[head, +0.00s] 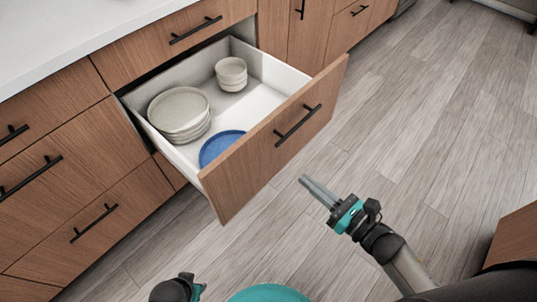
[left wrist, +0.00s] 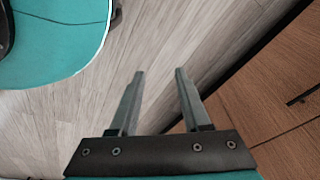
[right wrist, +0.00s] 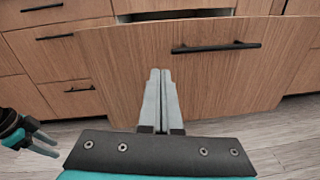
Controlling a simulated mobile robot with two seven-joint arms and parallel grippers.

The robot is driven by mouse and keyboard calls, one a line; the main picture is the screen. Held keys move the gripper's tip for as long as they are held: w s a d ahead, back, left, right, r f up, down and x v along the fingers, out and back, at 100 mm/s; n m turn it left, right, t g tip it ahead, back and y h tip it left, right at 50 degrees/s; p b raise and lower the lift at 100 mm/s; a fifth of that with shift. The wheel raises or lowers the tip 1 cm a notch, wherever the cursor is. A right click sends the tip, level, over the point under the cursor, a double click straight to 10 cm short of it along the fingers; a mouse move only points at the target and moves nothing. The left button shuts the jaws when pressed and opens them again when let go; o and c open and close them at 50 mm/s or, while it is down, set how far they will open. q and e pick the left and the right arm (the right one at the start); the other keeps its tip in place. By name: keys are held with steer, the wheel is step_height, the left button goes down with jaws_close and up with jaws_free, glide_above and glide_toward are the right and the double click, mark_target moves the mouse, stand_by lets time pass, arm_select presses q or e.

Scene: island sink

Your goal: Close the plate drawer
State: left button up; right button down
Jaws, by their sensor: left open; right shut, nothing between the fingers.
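The plate drawer (head: 262,150) is pulled far out of the wooden cabinet, with a black bar handle (head: 298,125) on its front. Inside are a stack of grey plates (head: 178,108), a stack of small bowls (head: 231,72) and a blue plate (head: 220,146). My right gripper (head: 304,180) is shut and empty, in front of the drawer front and apart from it in the head view. In the right wrist view its fingers (right wrist: 161,72) point at the drawer front, below the handle (right wrist: 216,47). My left gripper (left wrist: 159,72) is open and empty above the floor.
A white countertop (head: 75,30) runs along the top of the cabinets. Closed drawers with black handles (head: 94,223) flank the open one. The wood-plank floor (head: 420,140) is clear on the right. A wooden panel (head: 515,240) stands at the lower right edge.

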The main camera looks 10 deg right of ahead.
steer(key=r+n+y, duration=0.1)
steer(key=n+y, duration=0.1)
steer(key=n, duration=0.1)
steer(key=b, duration=0.2)
glide_toward(254, 144)
steer(key=shift+g, duration=0.3)
steer(key=x, duration=0.6)
steer(key=shift+r, duration=0.25)
arm_select(q)
steer(key=shift+s+d+r+n, duration=0.25)
steer(key=shift+d+r+n, duration=0.55)
steer(key=shift+r, duration=0.3)
arm_select(e)
steer(key=shift+w+a, duration=0.3)
